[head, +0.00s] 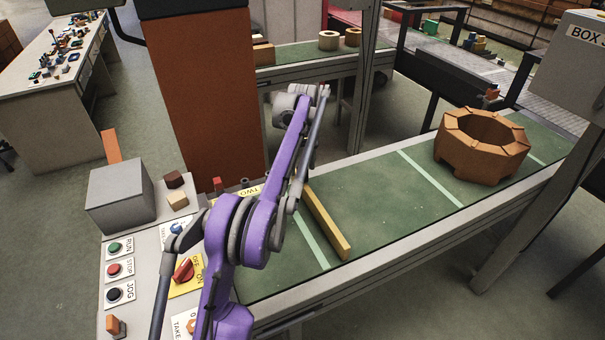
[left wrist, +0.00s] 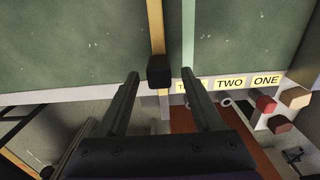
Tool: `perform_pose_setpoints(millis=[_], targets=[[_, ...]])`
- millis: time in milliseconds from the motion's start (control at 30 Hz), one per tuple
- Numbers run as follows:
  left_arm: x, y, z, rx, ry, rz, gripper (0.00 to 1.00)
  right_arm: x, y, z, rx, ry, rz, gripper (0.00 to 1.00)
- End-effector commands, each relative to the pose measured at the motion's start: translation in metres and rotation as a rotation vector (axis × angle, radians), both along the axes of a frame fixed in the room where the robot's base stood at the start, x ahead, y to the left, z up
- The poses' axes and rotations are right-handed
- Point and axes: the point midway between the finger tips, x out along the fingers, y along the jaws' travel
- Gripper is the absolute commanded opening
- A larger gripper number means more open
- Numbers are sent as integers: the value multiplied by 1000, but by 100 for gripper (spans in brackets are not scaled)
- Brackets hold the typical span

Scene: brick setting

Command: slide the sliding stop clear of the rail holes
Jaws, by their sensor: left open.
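The sliding stop is a yellow bar (head: 327,222) lying across the green belt in the head view. In the left wrist view, the bar (left wrist: 157,22) ends in a dark block (left wrist: 160,71) at the rail (left wrist: 90,95). My left gripper (left wrist: 160,74) is open, with its fingertips apart on either side of the dark block. I cannot tell whether either finger touches it. The rail carries labels, including TWO (left wrist: 229,84) and ONE (left wrist: 266,79). My left arm hides the bar's far end in the head view. The rail holes are not clear. My right gripper is not in view.
An orange octagonal ring (head: 469,164) sits on the belt at the right. The belt (head: 385,205) between it and the bar is clear. At the left stand a control panel with buttons (head: 113,270), a red switch (head: 184,268) and a grey box (head: 121,198). A brick-coloured column (head: 205,90) rises behind.

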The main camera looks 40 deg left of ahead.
Motion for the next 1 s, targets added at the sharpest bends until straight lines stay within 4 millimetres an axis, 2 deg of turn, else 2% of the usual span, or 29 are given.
perform_pose_setpoints(millis=[33, 200, 533, 567, 900, 1000], targets=[[0, 0, -8, 0, 0, 0, 68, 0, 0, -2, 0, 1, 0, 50], [0, 0, -23, 0, 0, 0, 68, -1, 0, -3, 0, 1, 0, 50], [0, 0, -26, 0, -1, -1, 68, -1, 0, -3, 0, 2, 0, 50], [0, 0, -26, 0, -1, -1, 64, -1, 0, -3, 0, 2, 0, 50], [0, 0, -26, 0, -1, -1, 3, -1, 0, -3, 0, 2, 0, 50], [0, 0, -26, 0, -1, -1, 0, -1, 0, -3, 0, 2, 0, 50]])
